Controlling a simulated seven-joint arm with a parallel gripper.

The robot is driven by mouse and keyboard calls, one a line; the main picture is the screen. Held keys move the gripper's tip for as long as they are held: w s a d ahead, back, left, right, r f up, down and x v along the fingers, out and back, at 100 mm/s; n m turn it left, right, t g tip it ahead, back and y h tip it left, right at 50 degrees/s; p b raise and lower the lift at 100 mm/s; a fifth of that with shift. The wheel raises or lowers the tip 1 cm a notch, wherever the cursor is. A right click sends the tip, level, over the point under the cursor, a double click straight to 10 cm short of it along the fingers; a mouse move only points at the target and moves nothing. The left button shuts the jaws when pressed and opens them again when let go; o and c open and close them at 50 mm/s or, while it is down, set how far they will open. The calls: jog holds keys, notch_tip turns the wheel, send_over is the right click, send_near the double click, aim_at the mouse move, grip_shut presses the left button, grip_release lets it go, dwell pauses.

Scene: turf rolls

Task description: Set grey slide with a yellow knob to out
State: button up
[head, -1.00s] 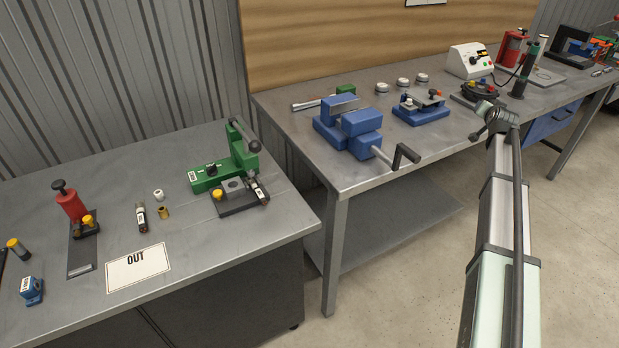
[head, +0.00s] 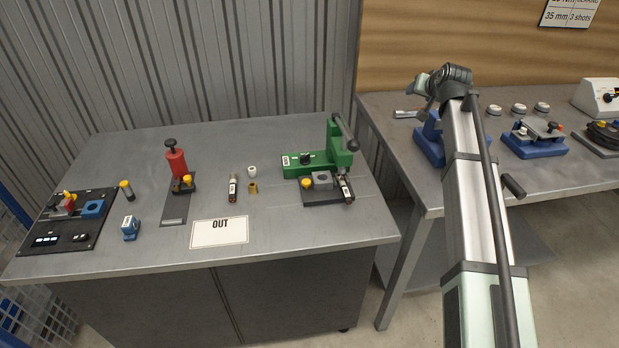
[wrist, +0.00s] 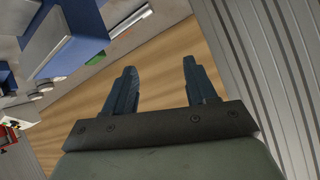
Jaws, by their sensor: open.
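Two stations on the left bench carry yellow knobs in the head view. One knob (head: 306,183) sits on a dark base with a grey block (head: 322,178), in front of a green press (head: 318,163). Another knob (head: 187,180) sits beside a red plunger tool (head: 176,162) at the far end of a long grey plate (head: 174,208). I cannot tell which is the named slide. A white card marked OUT (head: 219,233) lies between them, near the front. My gripper (head: 424,84) is above the right bench, away from both; in the wrist view (wrist: 160,82) its fingers are apart and empty.
A black panel (head: 67,221) with a red and yellow part stands at the left end. A blue block (head: 130,228), small cylinders and a white cap (head: 252,171) stand on the left bench. A blue vise (head: 428,140) is under my arm. A gap separates the benches.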

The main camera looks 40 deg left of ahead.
jog(key=s+a+r+n+g+y, duration=0.1)
jog(key=s+a+r+n+g, duration=0.2)
jog(key=s+a, duration=1.1)
jog(key=m+g+h, duration=0.6)
jog(key=m+h, duration=0.2)
jog(key=m, duration=0.5)
send_over(306, 181)
notch_tip(306, 181, down, 12)
notch_tip(306, 181, down, 13)
jog(key=shift+r, duration=0.1)
grip_shut()
